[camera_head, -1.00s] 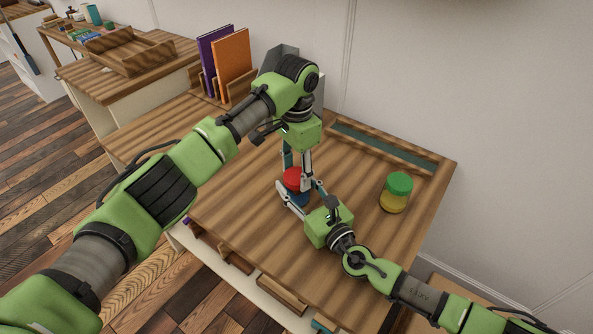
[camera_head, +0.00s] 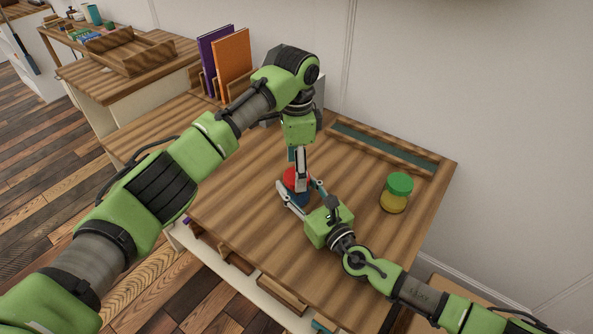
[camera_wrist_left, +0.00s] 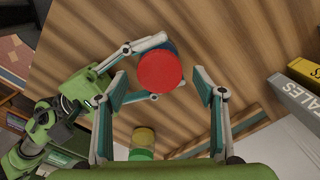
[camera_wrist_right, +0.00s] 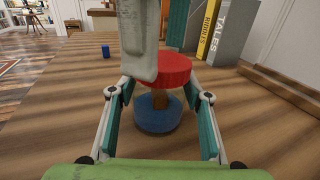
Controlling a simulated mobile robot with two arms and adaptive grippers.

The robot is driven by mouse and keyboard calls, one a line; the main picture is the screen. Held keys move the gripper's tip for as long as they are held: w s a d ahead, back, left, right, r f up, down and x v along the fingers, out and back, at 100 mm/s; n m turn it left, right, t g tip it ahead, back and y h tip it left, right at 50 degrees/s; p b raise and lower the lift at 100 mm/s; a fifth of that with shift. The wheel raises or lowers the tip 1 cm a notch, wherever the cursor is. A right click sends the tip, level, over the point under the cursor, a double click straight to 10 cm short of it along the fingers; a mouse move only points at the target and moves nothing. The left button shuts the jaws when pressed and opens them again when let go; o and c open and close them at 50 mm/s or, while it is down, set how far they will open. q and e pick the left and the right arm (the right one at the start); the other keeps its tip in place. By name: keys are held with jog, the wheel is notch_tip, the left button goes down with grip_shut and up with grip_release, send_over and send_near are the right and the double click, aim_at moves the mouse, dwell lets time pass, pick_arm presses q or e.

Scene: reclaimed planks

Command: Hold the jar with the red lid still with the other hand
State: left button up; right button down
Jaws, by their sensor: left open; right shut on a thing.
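The jar with the red lid (camera_head: 292,176) stands upright on the wooden desk, largely hidden in the head view by my grippers. In the right wrist view its red lid (camera_wrist_right: 168,69), brownish middle and blue base (camera_wrist_right: 158,116) show. My right gripper (camera_head: 299,190) is shut on the jar low down, a finger on either side; its fingers also show in the right wrist view (camera_wrist_right: 160,97). My left gripper (camera_head: 301,184) is open, pointing down just over the lid. In the left wrist view the lid (camera_wrist_left: 161,71) lies between its fingers (camera_wrist_left: 168,88), with gaps either side.
A green-lidded jar with yellow contents (camera_head: 394,198) stands to the right on the desk (camera_head: 250,205). Purple (camera_head: 214,58) and orange (camera_head: 233,64) books stand at the back left. A trough (camera_head: 385,147) runs along the back edge. The desk's front left is clear.

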pick_arm(q)
notch_tip(320, 180, up, 10)
jog(key=shift+r, duration=0.25)
pick_arm(e)
jog(key=c, duration=1)
grip_release()
jog(key=shift+c, duration=0.2)
jog(key=v, duration=1.2)
